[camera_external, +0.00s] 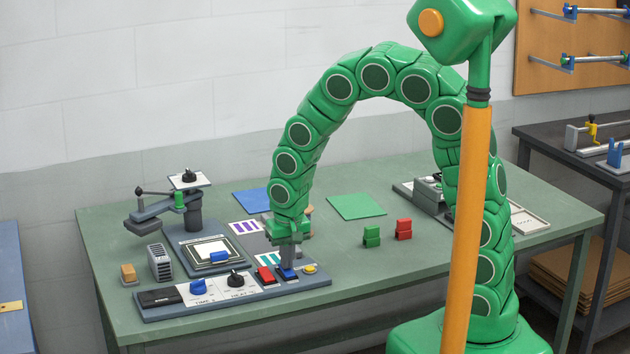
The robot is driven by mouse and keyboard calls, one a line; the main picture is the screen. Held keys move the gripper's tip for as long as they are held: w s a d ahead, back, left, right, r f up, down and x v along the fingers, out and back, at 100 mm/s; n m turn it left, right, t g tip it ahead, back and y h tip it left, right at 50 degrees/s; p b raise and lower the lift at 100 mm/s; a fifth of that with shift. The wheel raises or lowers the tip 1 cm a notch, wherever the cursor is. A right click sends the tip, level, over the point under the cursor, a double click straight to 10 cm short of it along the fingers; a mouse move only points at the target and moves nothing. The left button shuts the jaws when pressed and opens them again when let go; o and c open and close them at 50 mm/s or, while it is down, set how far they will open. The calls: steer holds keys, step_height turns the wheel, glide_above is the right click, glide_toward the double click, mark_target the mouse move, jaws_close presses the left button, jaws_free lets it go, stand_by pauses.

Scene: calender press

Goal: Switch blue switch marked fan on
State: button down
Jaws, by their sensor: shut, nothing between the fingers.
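A blue switch (287,275) sits near the right end of the grey control panel (212,306), between a red switch (265,276) and a yellow button (310,268). Any fan marking is too small to read. My gripper (289,264) points down right over the blue switch, shut and empty. Its tip appears to touch the switch or stand just above it; I cannot tell which. The gripper covers the upper part of the switch, and its on or off position cannot be told.
The panel also has a blue knob (198,286) and a black knob (235,279). The press (193,210) stands behind the panel at left. Green (372,236) and red (404,229) clips stand at right. The green tabletop (360,270) is clear right of the panel.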

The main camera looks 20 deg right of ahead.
steer(key=shift+r, duration=0.1)
step_height(320, 180, up, 14)
steer(key=s, duration=0.3)
steer(key=shift+f, duration=0.25)
stand_by(0.3)
steer(key=shift+w+r+t, duration=0.15)
steer(key=shift+w+t, duration=0.25)
steer(key=shift+w, duration=0.35)
glide_toward(289, 273)
steer(key=w+f, duration=0.5)
steer(key=shift+f, duration=0.5)
